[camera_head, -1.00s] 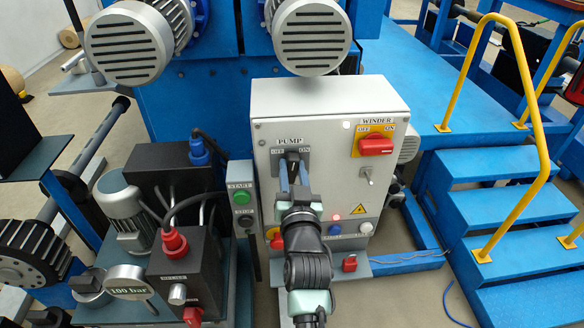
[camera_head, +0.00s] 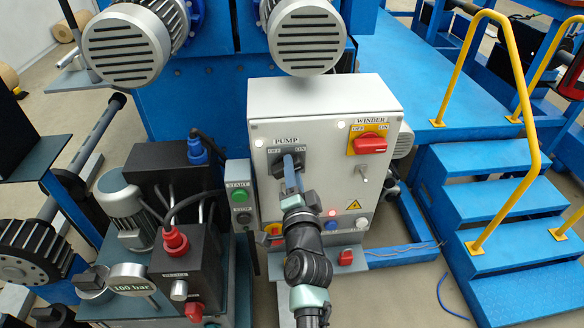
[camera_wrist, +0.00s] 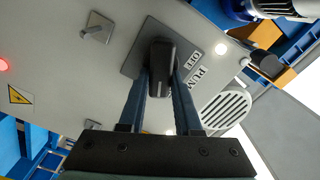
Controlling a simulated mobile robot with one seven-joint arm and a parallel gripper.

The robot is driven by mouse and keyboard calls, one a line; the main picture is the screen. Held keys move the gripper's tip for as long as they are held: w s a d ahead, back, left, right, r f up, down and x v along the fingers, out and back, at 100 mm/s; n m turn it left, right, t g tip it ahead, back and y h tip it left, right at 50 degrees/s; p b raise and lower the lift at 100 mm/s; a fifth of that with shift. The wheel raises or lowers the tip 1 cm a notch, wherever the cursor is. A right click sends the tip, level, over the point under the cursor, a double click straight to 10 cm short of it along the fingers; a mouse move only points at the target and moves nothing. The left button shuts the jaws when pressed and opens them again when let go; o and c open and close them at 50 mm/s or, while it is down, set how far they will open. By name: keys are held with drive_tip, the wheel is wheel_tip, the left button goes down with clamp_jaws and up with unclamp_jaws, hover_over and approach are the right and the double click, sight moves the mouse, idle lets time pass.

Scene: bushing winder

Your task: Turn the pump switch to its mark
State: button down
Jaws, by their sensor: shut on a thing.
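The pump switch (camera_head: 278,167) is a dark rotary handle on the grey control box (camera_head: 325,100), under the label PUMP with OFF and ON. My gripper (camera_head: 289,162) is shut on the handle, its blue fingers seen edge-on. In the wrist view the black handle (camera_wrist: 161,68) lies between the two fingers (camera_wrist: 160,85). It stands at a slant to its square dark plate (camera_wrist: 132,64). The OFF lettering shows beside it; ON is hidden there. The exact position the handle points to is hard to tell. A white lamp (camera_head: 258,142) glows left of the label.
The red winder switch (camera_head: 370,145) is at the upper right of the box, with a second white lamp (camera_head: 341,126) near it. Green START (camera_head: 239,195) and black STOP buttons are at the left. Blue stairs (camera_head: 490,210) with a yellow rail stand right.

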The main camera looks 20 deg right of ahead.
drive_tip(key=m, duration=0.5)
drive_tip(key=shift+f, duration=0.25)
idle(0.5)
drive_tip(key=c, duration=0.6)
unclamp_jaws()
drive_tip(key=shift+p, duration=0.3)
drive_tip(key=p+v, duration=0.2)
drive_tip(key=v, duration=1.1)
drive_tip(key=shift+p, duration=0.4)
